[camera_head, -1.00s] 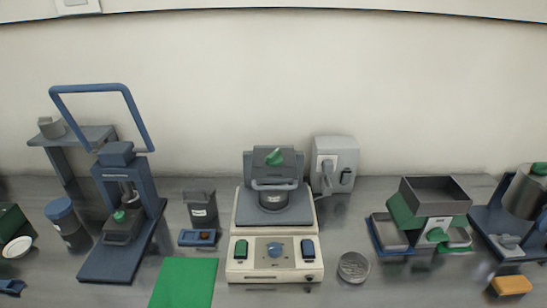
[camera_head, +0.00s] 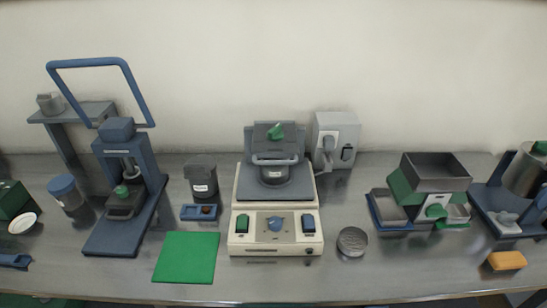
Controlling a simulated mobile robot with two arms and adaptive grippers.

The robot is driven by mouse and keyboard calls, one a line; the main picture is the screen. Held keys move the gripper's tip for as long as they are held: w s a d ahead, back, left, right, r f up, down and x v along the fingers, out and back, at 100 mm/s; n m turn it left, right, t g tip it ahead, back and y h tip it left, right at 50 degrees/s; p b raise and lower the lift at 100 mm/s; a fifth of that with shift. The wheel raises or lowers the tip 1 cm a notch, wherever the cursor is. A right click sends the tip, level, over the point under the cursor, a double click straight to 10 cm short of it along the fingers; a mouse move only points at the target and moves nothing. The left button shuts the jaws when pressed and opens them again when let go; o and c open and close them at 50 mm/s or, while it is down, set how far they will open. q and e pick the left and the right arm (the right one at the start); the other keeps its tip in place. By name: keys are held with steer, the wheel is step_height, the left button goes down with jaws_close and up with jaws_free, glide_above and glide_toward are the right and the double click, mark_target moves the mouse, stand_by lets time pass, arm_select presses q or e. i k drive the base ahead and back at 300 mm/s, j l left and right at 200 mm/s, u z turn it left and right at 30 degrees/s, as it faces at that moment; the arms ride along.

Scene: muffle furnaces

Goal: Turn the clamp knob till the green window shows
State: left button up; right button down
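A cream device (camera_head: 276,240) stands at the middle of the bench, with a grey clamp unit (camera_head: 275,190) on top. A green knob (camera_head: 276,131) sits on the grey upper part of that unit; it looks like the clamp knob. Neither of my grippers is in view.
A blue press (camera_head: 128,175) with a tall handle stands left. A green mat (camera_head: 187,257) and small round dish (camera_head: 352,241) flank the device. A grey box (camera_head: 336,140) stands behind it. Grey hopper equipment (camera_head: 436,172) and an orange block (camera_head: 507,260) are right.

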mark_target(275, 133)
steer(key=j+z, duration=0.45)
steer(key=j, duration=0.9)
